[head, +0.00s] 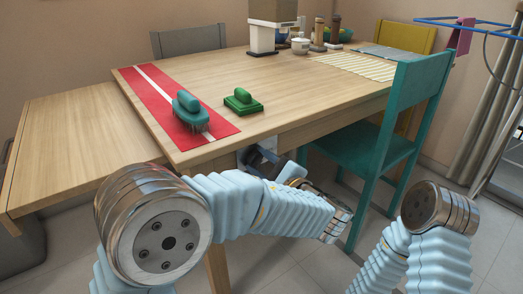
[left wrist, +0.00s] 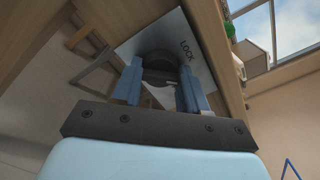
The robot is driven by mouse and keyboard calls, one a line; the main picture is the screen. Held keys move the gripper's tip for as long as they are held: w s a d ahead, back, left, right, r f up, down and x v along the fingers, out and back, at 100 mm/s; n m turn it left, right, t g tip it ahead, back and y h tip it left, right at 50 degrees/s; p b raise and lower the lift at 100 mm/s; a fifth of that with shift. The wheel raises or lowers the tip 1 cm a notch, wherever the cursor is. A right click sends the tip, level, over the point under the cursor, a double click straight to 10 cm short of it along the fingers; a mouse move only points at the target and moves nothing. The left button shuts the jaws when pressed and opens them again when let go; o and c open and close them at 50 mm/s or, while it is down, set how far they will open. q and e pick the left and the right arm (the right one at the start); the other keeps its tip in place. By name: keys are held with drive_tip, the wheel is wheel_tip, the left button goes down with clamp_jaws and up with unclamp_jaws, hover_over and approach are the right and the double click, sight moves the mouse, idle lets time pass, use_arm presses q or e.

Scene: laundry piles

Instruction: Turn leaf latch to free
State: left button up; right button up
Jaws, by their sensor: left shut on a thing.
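The leaf latch is a dark round knob (left wrist: 160,64) on a pale plate (left wrist: 199,72) under the table; the plate reads "LOCK". The knob's exact turn angle is hard to read. My left gripper (left wrist: 161,88) is shut on the knob, with a blue finger on each side. In the head view my left gripper (head: 259,160) is beneath the table's front edge, mostly hidden by my own arm and the tabletop. The table's lower leaf (head: 70,150) lies at the left. My right arm shows at the right, but its gripper is out of view.
On the wooden table (head: 240,72) lie a red runner (head: 150,92), a teal brush-like object (head: 190,108) and a green one (head: 243,101). A teal chair (head: 390,125) is close on the right. Tiled floor lies below.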

use_arm(q)
drive_tip(key=m+p, duration=0.7)
drive_tip(key=p, duration=0.2)
drive_tip(key=shift+r+m, duration=0.15)
drive_tip(key=shift+m, duration=0.25)
drive_tip(key=shift+f+m+p, duration=0.2)
drive_tip(key=shift+m+p, duration=0.7)
drive_tip(key=shift+p, duration=0.05)
drive_tip(key=o, duration=1.1)
drive_tip(key=shift+c, duration=0.2)
drive_tip(key=shift+s+d, duration=0.1)
drive_tip(key=shift+d, duration=0.05)
drive_tip(key=b+v, duration=0.1)
drive_tip(key=v, duration=1.2)
drive_tip(key=shift+s, duration=0.3)
drive_tip(key=shift+d, duration=0.15)
